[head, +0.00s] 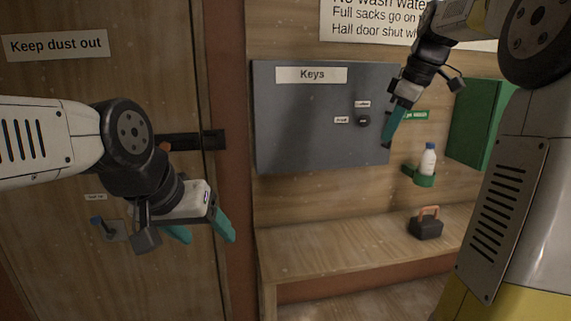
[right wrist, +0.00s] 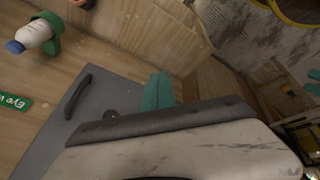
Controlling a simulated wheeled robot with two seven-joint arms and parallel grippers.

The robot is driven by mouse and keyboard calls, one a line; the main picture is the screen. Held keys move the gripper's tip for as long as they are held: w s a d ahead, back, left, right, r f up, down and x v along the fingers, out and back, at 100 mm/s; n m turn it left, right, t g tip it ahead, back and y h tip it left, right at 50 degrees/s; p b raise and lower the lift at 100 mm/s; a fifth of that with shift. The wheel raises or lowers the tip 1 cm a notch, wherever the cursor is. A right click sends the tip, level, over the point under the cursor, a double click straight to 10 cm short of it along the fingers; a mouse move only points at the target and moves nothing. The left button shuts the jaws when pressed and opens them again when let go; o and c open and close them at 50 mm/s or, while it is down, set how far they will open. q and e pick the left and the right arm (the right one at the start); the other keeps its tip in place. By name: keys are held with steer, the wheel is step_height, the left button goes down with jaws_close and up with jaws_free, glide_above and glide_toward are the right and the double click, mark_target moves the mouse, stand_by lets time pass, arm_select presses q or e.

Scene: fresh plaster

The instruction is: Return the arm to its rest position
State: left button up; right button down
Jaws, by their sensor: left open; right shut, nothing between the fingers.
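My left gripper (head: 205,234) is at the left in the head view, in front of the wooden door, with its two teal fingers apart and nothing between them. My right gripper (head: 388,141) hangs from the upper right in the head view, in front of the right part of the grey key cabinet (head: 300,125). Its teal fingers are together and hold nothing. In the right wrist view its teal fingers (right wrist: 158,90) show beside the cabinet (right wrist: 60,130). I cannot tell whether the fingers touch the cabinet.
A wooden bench (head: 340,245) runs below the cabinet, with a dark box with an orange handle (head: 427,224) on it. A white bottle (head: 428,160) sits in a green holder. A green box (head: 478,122) is at the right. The door (head: 110,75) has a dark latch (head: 190,141).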

steer(key=s+a+f+m+t, duration=0.1)
steer(key=s+a+f+m, duration=0.2)
steer(key=s, duration=0.4)
steer(key=s+a+f+m, duration=0.4)
steer(key=s+f, duration=0.1)
steer(key=s, duration=0.3)
steer(key=s+a+f+m+t, duration=0.1)
steer(key=s+a+f+m, duration=0.2)
steer(key=s, duration=0.4)
steer(key=shift+s+a+f+m+t, duration=0.3)
steer(key=shift+s+a+f, duration=0.15)
steer(key=shift+f, duration=0.5)
steer(key=c, duration=2.2)
jaws_free()
